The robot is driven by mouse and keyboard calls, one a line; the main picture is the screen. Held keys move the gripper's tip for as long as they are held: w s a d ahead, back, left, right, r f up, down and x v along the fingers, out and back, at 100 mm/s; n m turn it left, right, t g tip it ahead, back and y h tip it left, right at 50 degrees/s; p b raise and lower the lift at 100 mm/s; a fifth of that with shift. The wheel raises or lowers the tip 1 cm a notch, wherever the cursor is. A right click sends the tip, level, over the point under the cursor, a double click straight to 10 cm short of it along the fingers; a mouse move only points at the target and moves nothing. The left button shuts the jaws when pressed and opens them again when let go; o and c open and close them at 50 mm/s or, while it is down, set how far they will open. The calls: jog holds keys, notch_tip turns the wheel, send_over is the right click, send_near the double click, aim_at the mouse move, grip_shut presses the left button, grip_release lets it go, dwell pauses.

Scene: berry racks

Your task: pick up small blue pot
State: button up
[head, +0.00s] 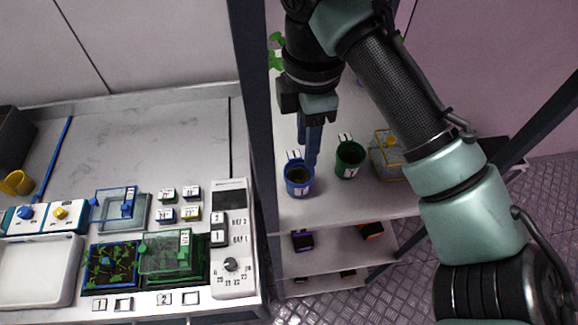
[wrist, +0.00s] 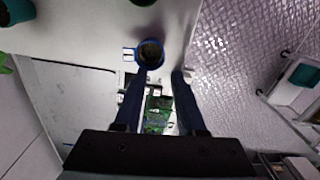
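The small blue pot (head: 299,188) stands upright on the rack's upper shelf, filled with dark soil, with a white label tag at its rim. In the wrist view the blue pot (wrist: 150,62) is just beyond the fingertips, nearer the left finger. My gripper (head: 309,160) points down at the pot's rear right rim in the head view. In the wrist view my gripper (wrist: 158,74) shows its two blue fingers apart with nothing between them. Whether a finger touches the pot I cannot tell.
A green pot (head: 349,165) stands right of the blue pot, and a yellow-edged clear box (head: 386,160) further right. A dark rack post (head: 254,110) rises at left. A bench with a control panel (head: 232,240) and trays is left of it. Lower shelves hold small dark pots.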

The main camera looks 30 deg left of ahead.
send_over(303, 185)
jog(key=f, duration=0.5)
jog(key=shift+w+d+f, duration=0.1)
jog(key=shift+w+f, duration=0.2)
jog(key=shift+f, duration=0.05)
jog(key=shift+s+a+f+b, duration=0.15)
jog(key=shift+f+b, duration=0.1)
jog(key=shift+f, duration=1.35)
jog(key=shift+w+a+f+b, duration=0.1)
jog(key=shift+f+b, duration=0.1)
jog(key=shift+f, duration=1.35)
grip_shut()
